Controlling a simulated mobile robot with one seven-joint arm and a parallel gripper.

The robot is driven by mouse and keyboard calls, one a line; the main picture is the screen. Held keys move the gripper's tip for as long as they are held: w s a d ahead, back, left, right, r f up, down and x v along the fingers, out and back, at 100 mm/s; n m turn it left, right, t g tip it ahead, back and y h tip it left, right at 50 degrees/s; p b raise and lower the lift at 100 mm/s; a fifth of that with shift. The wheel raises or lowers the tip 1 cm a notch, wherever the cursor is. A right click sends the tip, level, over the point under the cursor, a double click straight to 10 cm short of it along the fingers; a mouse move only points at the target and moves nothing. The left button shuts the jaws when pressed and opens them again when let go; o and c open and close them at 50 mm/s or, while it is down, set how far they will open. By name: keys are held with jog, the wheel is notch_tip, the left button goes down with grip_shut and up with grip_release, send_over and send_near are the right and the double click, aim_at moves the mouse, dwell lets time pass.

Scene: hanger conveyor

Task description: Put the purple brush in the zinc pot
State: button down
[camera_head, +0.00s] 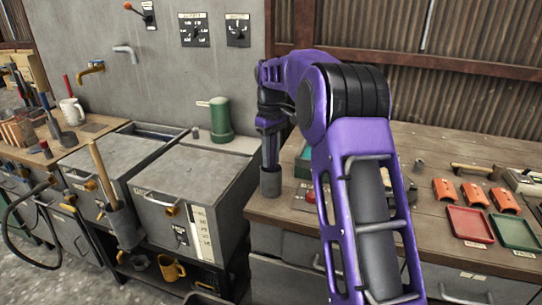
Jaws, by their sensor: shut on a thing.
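My purple arm reaches from the lower right to the back middle, and my gripper (269,132) points down at its far end. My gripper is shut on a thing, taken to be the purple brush. The brush cannot be told apart from the dark and purple parts of the gripper at this size. A grey cylindrical pot (270,184), which looks like the zinc pot, stands at the left edge of the right wooden bench. It is directly below my gripper in the picture. Whether the brush reaches inside the pot cannot be told.
A green cylinder (221,118) stands behind the grey lidded tanks (190,187). A red tray (470,224) and a green tray (515,231) lie on the right bench near orange curved pieces (474,194). A wooden handle (101,172) rises from a holder on the tank front.

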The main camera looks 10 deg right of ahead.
jog(key=shift+f, duration=0.15)
jog(key=c, duration=0.6)
grip_release()
jog(key=shift+c, duration=0.2)
jog(key=shift+f+b, duration=0.15)
jog(key=shift+b, duration=0.2)
jog(key=shift+f+b, duration=0.15)
jog(key=shift+b, duration=0.3)
notch_tip(320, 180, up, 18)
jog(key=w+p, duration=0.1)
jog(key=p, duration=0.5)
jog(key=shift+p, duration=0.35)
jog(key=shift+f, duration=0.1)
